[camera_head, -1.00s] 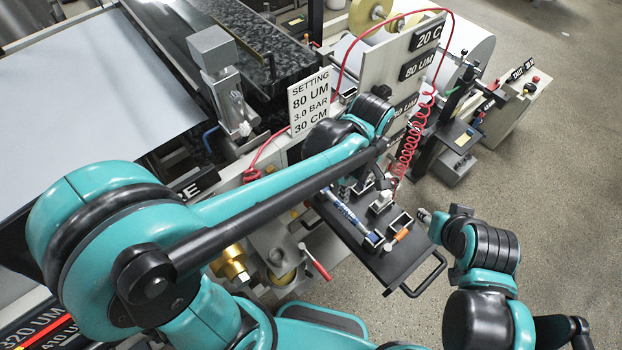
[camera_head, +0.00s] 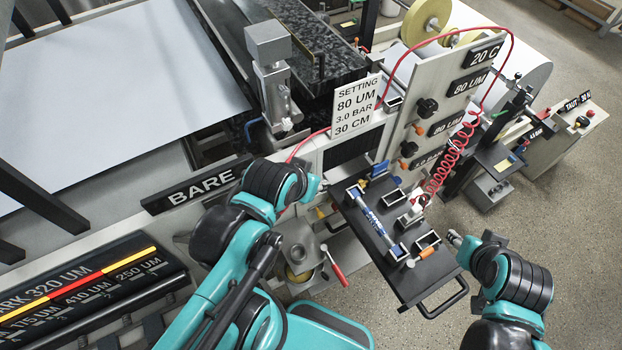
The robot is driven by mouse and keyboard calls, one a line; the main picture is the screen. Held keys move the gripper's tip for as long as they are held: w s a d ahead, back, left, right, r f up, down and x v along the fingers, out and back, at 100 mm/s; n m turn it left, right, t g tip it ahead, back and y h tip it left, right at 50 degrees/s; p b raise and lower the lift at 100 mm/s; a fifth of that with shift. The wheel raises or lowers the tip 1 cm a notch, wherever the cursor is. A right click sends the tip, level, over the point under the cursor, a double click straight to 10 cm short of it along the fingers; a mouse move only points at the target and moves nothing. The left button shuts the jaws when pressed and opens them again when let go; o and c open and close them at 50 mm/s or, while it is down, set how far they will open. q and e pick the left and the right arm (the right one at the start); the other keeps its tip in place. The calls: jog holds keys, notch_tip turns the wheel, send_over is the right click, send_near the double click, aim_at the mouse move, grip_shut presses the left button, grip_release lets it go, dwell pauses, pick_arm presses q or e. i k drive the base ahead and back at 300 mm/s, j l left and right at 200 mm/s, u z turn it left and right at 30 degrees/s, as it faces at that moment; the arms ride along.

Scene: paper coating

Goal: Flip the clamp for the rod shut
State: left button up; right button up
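A rod (camera_head: 371,218) with blue and white parts lies along the left side of a dark tray (camera_head: 428,285).
A sign with settings (camera_head: 357,105) stands behind the tray. A red coiled hose (camera_head: 455,160) hangs at the tray's back right. A red-handled lever (camera_head: 335,266) juts out left of the tray. The floor (camera_head: 570,230) at the right is clear.

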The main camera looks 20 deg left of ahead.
aim_at(409, 263)
jog(key=k, duration=1)
